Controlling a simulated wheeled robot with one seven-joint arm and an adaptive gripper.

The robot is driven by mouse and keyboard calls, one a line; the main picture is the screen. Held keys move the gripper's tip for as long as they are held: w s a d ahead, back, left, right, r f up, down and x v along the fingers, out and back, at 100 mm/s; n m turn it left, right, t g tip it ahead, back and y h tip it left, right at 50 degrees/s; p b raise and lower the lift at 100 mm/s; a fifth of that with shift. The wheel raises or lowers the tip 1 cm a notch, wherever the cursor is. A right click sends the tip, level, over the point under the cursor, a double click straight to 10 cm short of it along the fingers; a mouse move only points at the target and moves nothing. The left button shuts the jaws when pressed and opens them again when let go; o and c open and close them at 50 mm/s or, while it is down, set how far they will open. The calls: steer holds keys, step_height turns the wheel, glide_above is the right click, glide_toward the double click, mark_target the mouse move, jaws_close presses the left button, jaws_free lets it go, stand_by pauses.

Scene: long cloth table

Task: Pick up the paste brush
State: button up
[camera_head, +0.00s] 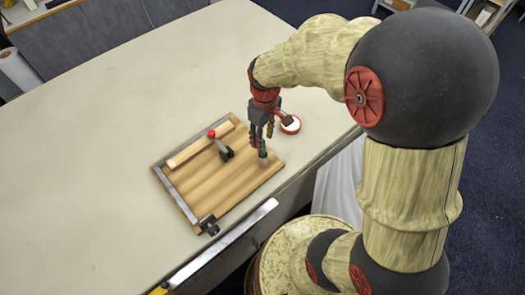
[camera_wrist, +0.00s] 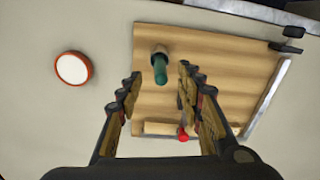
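What looks like the paste brush (camera_wrist: 160,67) stands on the wooden board, its green handle pointing up from a greyish lower part. In the head view, the brush (camera_head: 263,154) is near the board's right edge, just below my gripper (camera_head: 262,138). In the wrist view, my gripper (camera_wrist: 159,76) is open, with one finger on each side of the handle's line. The handle shows just beyond and between the fingertips. Neither finger visibly touches it, though the exact height gap is hard to tell. The brush's lower end is not clearly visible.
A round orange-rimmed dish with a white top (camera_head: 290,124) sits beyond the board. The cloth table (camera_head: 90,150) is bare to the left.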

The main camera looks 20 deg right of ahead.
steer(key=shift+w+a+f, duration=0.1)
steer(key=shift+w+f, duration=0.1)
steer(key=shift+f, duration=0.9)
steer(key=shift+s+f+b, duration=0.15)
steer(key=shift+f+b, duration=0.45)
steer(key=shift+f, duration=2.05)
steer(key=shift+c, duration=0.3)
jaws_close()
